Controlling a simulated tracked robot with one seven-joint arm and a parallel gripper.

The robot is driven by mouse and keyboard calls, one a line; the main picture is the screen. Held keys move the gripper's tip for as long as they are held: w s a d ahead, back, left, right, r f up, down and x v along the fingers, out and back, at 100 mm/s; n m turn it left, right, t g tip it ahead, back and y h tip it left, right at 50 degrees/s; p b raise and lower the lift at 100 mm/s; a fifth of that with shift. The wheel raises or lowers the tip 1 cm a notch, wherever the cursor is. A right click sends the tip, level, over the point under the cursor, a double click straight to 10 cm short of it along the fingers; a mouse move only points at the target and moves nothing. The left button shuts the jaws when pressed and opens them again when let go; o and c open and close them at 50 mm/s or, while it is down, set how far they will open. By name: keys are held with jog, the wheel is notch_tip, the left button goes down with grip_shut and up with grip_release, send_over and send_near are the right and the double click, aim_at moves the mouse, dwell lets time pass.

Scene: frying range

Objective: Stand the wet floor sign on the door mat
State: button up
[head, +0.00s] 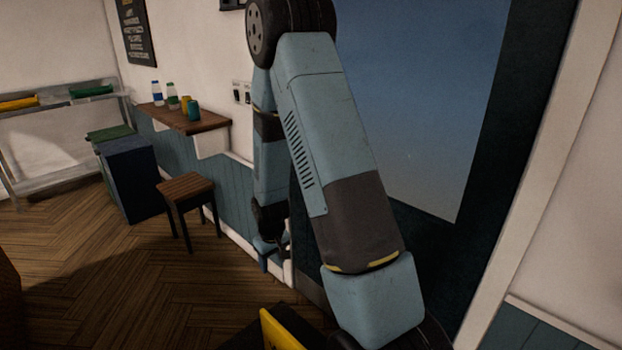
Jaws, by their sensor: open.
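My gripper (273,252) hangs pointing down in the middle of the head view, close to the panelled wall beside the door. It is open, and nothing shows between its fingers. My arm hides part of the area around it. A yellow slanted piece (284,329) with a dark edge shows at the bottom edge of the view.
A glazed dark door (430,120) stands behind my arm at the right. A wooden stool (187,187), a dark blue bin (128,180) and a wall shelf (200,121) with bottles and cups line the wall. A metal rack (60,115) stands far left. The wooden floor (130,285) is open at lower left.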

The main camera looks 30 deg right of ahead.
jog(key=s+r+m+t, duration=0.1)
jog(key=s+r, duration=0.3)
jog(key=r, duration=0.9)
jog(key=s+r+t, duration=0.1)
jog(key=s+r, duration=0.3)
jog(key=r, duration=1)
jog(key=s+r+m+t, duration=0.1)
jog(key=s+r+t, duration=0.1)
jog(key=s+r, duration=1)
jog(key=s, duration=0.4)
jog(key=shift+s+d+r+m, duration=0.15)
jog(key=shift+s+m, duration=0.15)
